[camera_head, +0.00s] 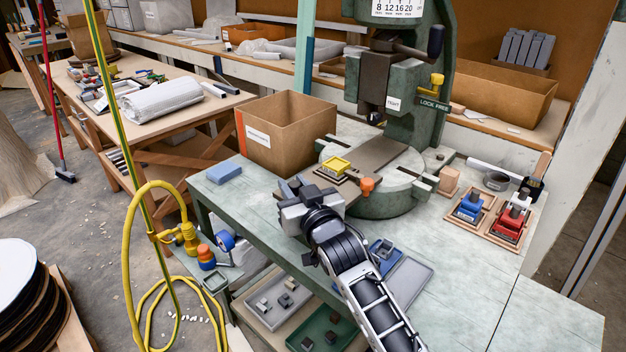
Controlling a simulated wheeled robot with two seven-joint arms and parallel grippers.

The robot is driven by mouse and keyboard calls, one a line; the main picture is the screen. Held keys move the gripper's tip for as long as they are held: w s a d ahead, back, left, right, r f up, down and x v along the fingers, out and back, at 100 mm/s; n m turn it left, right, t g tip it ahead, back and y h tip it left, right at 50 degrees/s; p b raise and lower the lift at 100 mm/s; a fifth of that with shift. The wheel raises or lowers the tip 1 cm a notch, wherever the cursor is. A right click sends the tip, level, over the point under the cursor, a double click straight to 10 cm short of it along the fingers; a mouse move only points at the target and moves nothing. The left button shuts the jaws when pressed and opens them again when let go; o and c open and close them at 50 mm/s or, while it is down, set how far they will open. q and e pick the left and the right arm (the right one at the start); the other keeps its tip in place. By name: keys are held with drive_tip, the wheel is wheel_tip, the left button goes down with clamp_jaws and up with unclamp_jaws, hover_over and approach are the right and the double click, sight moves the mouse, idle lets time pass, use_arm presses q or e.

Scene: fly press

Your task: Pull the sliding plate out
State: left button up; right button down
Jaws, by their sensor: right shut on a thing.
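The sliding plate (349,192) is a brownish plate at the front left of the green fly press's round bed (388,200). A yellow-framed block (337,167) sits on it, and an orange knob (367,186) stands at its right side. My right gripper (300,187) is at the plate's front left end, shut on what appears to be the plate's end or handle. The gripper body hides the exact grip. My left gripper is not in view.
A cardboard box (285,130) stands left of the press. A blue block (224,172) lies near the bench's left edge. Blue (468,208) and red (511,220) tool blocks sit on the right. Grey trays lie beside my forearm. The front right bench is clear.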

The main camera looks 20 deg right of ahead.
drive_tip(key=shift+s+a, duration=0.4)
drive_tip(key=shift+a, duration=0.35)
drive_tip(key=c, duration=1.2)
unclamp_jaws()
drive_tip(key=shift+s, duration=0.15)
drive_tip(key=s+d, duration=0.2)
drive_tip(key=s, duration=1.3)
drive_tip(key=shift+s+b, duration=0.3)
drive_tip(key=shift+b, duration=0.15)
drive_tip(key=s+f+g, duration=0.3)
drive_tip(key=s+f, duration=0.3)
drive_tip(key=f, duration=0.4)
drive_tip(key=s+f+n+g, duration=0.1)
drive_tip(key=s+f+g, duration=0.3)
drive_tip(key=s+f, duration=0.3)
wheel_tip(320, 180, down, 4)
drive_tip(key=shift+s+d+f+y, duration=0.15)
drive_tip(key=shift+s+d+y, duration=0.1)
drive_tip(key=shift+y, duration=0.05)
